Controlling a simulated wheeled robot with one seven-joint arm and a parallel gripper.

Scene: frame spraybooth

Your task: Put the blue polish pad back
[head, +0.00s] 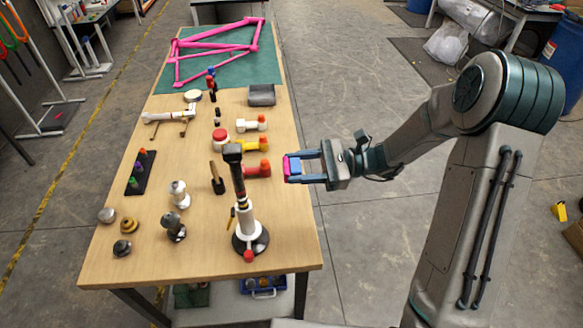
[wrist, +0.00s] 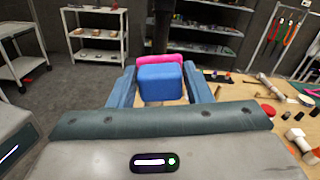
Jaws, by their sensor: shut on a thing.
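The blue polish pad (head: 294,166) is a small blue block with a bright pink face at its far end. My gripper (head: 304,166) is shut on it and holds it at the right edge of the wooden table, level with the red-orange tool. In the wrist view the blue pad (wrist: 161,84) sits between my two fingers (wrist: 158,88), with the pink part (wrist: 160,59) showing behind it. Whether the pad touches the table edge is hard to tell, but it appears to be raised above it.
A pink frame (head: 215,45) lies on a green mat (head: 240,70) at the back.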

